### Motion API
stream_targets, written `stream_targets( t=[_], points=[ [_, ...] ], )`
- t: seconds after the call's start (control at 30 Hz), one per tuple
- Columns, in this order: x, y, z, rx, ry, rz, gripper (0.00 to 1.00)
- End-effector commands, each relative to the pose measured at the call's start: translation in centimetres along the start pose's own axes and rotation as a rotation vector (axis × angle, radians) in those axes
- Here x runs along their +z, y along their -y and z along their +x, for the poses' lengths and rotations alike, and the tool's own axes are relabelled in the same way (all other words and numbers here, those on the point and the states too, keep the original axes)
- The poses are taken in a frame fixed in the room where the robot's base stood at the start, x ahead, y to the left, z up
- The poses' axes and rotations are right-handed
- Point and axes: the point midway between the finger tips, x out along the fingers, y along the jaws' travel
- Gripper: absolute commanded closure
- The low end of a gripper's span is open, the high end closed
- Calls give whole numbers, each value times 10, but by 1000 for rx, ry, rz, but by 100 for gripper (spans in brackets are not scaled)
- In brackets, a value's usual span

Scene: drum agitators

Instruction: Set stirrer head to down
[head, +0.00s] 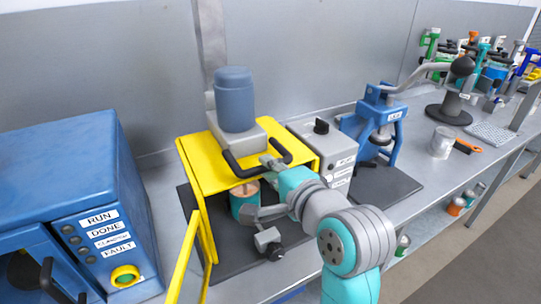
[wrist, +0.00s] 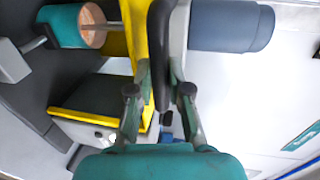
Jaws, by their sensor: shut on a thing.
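The stirrer head (head: 236,132) is a grey block with a blue-grey motor (head: 233,98) on top, standing above a yellow guard (head: 200,157). The motor also shows at the upper right of the wrist view (wrist: 228,27). A black bar handle (head: 238,169) sticks out from the head's front, and it runs down the middle of the wrist view (wrist: 160,45). My gripper (head: 268,160) is shut on this handle, with a finger on each side. A teal can (head: 243,205) with a brownish top stands below the head. How far the stirrer reaches into it is hidden.
A yellow panel (head: 184,255) hangs open at the front left. A blue machine (head: 65,190) with RUN, DONE and FAULT labels stands left. A grey control box (head: 325,150) and blue press (head: 372,125) stand right. A grey clamp (head: 268,240) is near the can.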

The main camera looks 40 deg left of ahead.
Motion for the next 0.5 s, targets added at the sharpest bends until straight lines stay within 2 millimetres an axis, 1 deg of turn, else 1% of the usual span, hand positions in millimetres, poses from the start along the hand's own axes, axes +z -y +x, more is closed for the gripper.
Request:
stream_targets(
  t=[0.03,0.37,0.4,0.47,0.5],
  points=[
    [0,-4,1,6,1,1,100],
    [0,-8,2,15,2,3,100],
    [0,-9,2,16,2,3,75],
    [0,-9,2,16,2,3,60],
    [0,-8,2,15,2,3,57]
  ],
)
